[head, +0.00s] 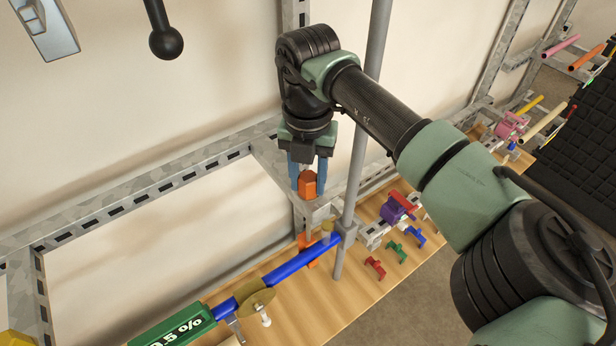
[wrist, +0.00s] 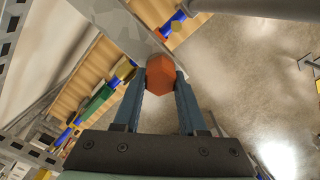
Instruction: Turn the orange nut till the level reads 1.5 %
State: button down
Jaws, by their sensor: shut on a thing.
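The orange nut (head: 307,184) stands on the grey metal frame at the centre of the head view. It also shows in the wrist view (wrist: 160,76), between my fingertips. My gripper (head: 308,172) points down from above with its blue fingers on either side of the nut, shut on it. The green level display (head: 175,328) is at the lower left of the head view, partly cut off by the bottom edge. Its white digits read what looks like 9.5 % or 0.5 %; the first digit is partly cut off.
A blue pipe (head: 290,266) runs from the display to a grey upright pole (head: 362,130) close to my gripper. A tan disc (head: 256,297) sits on the pipe. Red (head: 375,268), green (head: 398,251) and purple (head: 397,208) parts lie on the wooden board at right.

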jog(key=shift+n+b, duration=0.3)
jog(key=n+b, duration=0.2)
jog(key=n, duration=0.1)
jog(key=shift+d+f, duration=0.1)
jog(key=n+b, duration=0.3)
jog(key=n, duration=0.2)
jog(key=shift+w, duration=0.1)
jog(key=n, duration=0.3)
jog(key=n+b, duration=0.1)
jog(key=n, duration=0.1)
jog(key=shift+r+n, duration=0.2)
jog(key=shift+n, duration=0.2)
jog(key=shift+w+n, duration=0.15)
jog(key=shift+n, duration=2.05)
jog(key=shift+c, duration=2.3)
grip_release()
jog(key=shift+d, duration=0.1)
